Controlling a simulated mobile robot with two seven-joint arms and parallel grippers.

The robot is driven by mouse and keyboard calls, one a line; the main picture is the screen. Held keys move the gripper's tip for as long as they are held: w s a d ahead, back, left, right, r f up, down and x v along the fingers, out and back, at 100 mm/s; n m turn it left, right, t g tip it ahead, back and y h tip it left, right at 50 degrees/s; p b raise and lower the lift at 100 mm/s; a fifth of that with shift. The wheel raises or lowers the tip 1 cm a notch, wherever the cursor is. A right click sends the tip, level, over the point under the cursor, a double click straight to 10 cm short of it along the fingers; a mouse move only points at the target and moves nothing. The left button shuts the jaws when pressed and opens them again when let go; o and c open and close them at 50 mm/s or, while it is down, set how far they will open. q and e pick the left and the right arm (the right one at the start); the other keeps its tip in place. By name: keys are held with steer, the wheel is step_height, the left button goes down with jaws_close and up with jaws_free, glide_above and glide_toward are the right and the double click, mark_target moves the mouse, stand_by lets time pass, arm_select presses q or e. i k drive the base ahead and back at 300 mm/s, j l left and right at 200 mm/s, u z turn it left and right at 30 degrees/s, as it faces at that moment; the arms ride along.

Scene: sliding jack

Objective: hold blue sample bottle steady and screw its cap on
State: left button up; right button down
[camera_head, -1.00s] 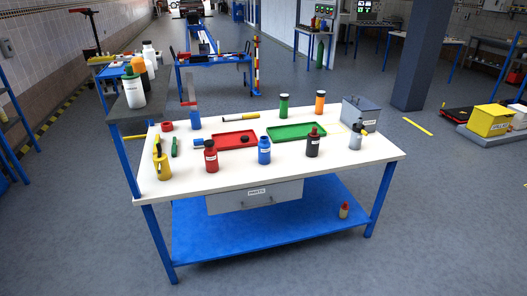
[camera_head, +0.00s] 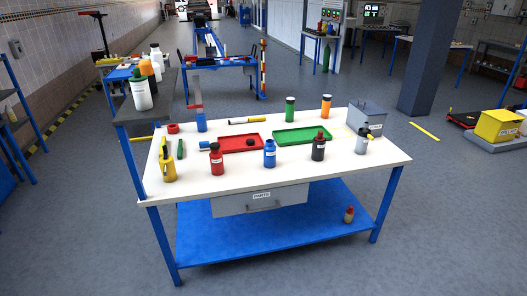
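The blue sample bottle (camera_head: 269,155) stands upright near the front middle of the white workbench top (camera_head: 340,172). It has a white label, and its top looks blue; I cannot tell at this size whether a cap is on it. A small dark round piece (camera_head: 250,142), possibly a cap, lies in the red tray (camera_head: 230,146) behind and left of the bottle. Neither of my grippers is in view.
A red bottle (camera_head: 216,160) stands left of the blue one and a black bottle (camera_head: 318,147) right. A yellow can (camera_head: 167,168) is at the left. A green tray (camera_head: 290,137) lies behind. A grey bin (camera_head: 366,117) is at back right. Floor in front is clear.

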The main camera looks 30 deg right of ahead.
mark_target(269, 149)
steer(key=i+l, duration=1.45)
steer(key=i, duration=1.05)
